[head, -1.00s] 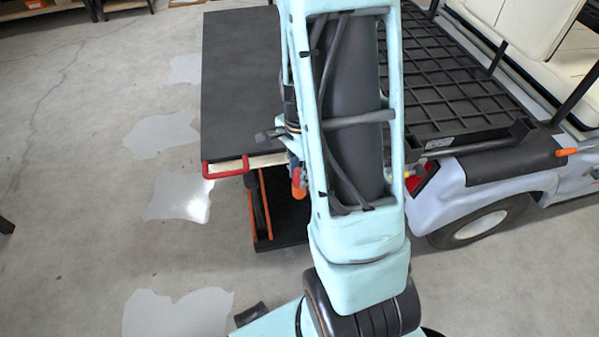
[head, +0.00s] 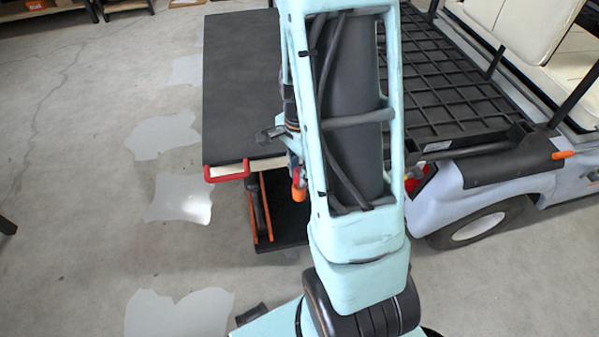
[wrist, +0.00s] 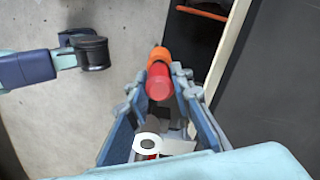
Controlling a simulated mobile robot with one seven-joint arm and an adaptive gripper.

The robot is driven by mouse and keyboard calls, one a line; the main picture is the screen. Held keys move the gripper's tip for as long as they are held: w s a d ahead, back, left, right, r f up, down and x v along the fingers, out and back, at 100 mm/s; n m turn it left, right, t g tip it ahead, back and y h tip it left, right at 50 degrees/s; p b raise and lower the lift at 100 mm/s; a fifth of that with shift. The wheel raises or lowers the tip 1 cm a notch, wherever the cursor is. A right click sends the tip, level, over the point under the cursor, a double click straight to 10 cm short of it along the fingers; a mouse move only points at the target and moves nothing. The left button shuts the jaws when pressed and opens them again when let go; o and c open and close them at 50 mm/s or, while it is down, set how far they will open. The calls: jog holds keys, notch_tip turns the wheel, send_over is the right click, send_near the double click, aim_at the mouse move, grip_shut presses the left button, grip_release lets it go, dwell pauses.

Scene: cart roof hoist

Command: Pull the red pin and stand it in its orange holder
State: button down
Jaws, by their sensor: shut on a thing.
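In the wrist view my gripper (wrist: 158,91) has its two fingers on either side of a red cylinder (wrist: 159,83), which looks like the red pin, and is shut on it. An orange piece (wrist: 159,55), which looks like the holder, lies directly beyond the red end and in line with it. I cannot tell whether the pin is inside it or only in front of it. In the head view an orange piece (head: 299,191) shows at the left edge of my arm, below the table edge.
A dark-topped table (head: 240,90) with a red handle (head: 226,172) stands left of my arm. A cart with a black grid bed (head: 455,85) stands on the right. A white ring-shaped piece (wrist: 147,143) shows between the finger bases. The floor at left is open.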

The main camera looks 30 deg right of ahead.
jog(key=shift+r+p, duration=0.95)
jog(key=shift+r, duration=0.25)
dwell(1.1)
jog(key=shift+f+b, duration=1.55)
jog(key=shift+f, duration=0.9)
jog(key=c, duration=1.6)
grip_release()
jog(key=shift+r, duration=0.1)
notch_tip(320, 180, up, 12)
jog(key=shift+c, duration=0.3)
